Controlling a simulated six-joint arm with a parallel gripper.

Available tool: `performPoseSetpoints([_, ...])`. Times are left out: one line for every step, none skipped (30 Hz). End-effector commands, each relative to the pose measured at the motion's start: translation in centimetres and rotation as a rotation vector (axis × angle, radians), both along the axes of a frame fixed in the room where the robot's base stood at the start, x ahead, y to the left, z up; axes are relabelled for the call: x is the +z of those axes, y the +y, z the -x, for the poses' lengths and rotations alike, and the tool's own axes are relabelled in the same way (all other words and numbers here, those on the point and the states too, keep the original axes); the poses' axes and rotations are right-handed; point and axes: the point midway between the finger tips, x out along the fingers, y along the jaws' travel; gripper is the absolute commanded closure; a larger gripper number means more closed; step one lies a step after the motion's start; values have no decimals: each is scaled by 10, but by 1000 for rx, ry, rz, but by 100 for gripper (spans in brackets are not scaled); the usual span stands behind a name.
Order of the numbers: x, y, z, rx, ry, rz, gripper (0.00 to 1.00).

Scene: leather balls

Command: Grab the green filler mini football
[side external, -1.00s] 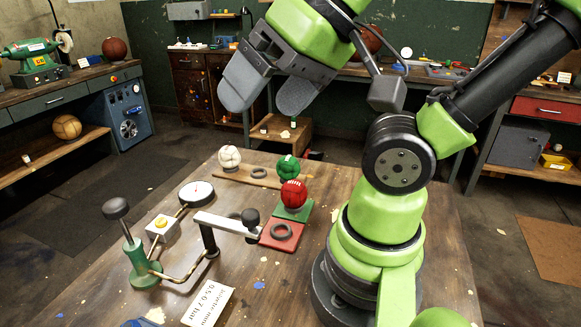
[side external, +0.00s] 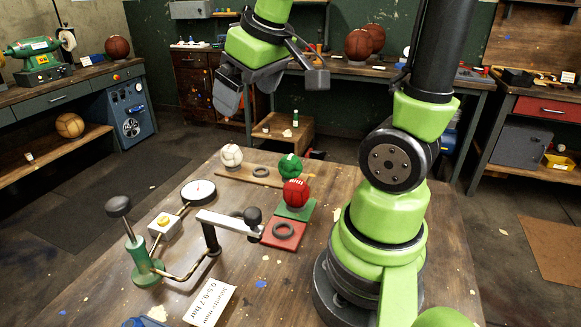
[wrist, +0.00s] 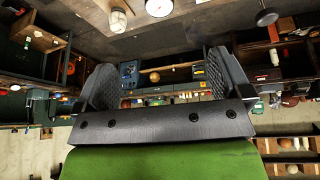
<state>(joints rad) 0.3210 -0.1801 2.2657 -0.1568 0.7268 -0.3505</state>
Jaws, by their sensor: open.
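The green mini football (side external: 290,167) sits at the far right of the wooden table, behind the red ball (side external: 295,192). The red ball rests on a green square pad and partly hides the green ball's lower front. A white ball (side external: 231,155) sits to the left on a wooden strip. My gripper (side external: 236,98) is raised well above and beyond the far side of the balls, touching none of them. In the wrist view my gripper (wrist: 160,75) shows two dark textured fingers spread wide with nothing between them. I cannot make out the green ball in the wrist view.
A pump with a green base (side external: 144,270), a round gauge (side external: 198,192) and a metal clamp arm (side external: 228,223) stand on the table's left and middle. A red pad with a black ring (side external: 283,231) lies before the red ball. Workbenches line the walls.

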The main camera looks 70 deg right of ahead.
Motion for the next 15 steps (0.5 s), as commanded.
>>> performPoseSetpoints([-13,-21,-8,10,54,31,4])
performPoseSetpoints([-21,-33,-12,25,83,53,4])
performPoseSetpoints([-32,-49,-16,47,120,77,4])
performPoseSetpoints([-40,-61,-18,65,147,95,4])
performPoseSetpoints([-50,-73,-20,83,177,108,4])
performPoseSetpoints([-62,-89,-21,111,215,124,4])
performPoseSetpoints([-73,-100,-20,130,242,133,4])
performPoseSetpoints([-83,-111,-20,151,268,141,4])
performPoseSetpoints([-96,-125,-18,179,299,148,4])
performPoseSetpoints([-106,-134,-15,200,321,151,4])
performPoseSetpoints([-115,-142,-13,218,341,153,4])
performPoseSetpoints([-126,-151,-10,242,363,155,4])
performPoseSetpoints([-133,-157,-7,258,377,154,4])
performPoseSetpoints([-140,-162,-5,273,390,155,4])
performPoseSetpoints([-148,-168,-2,290,402,155,4])
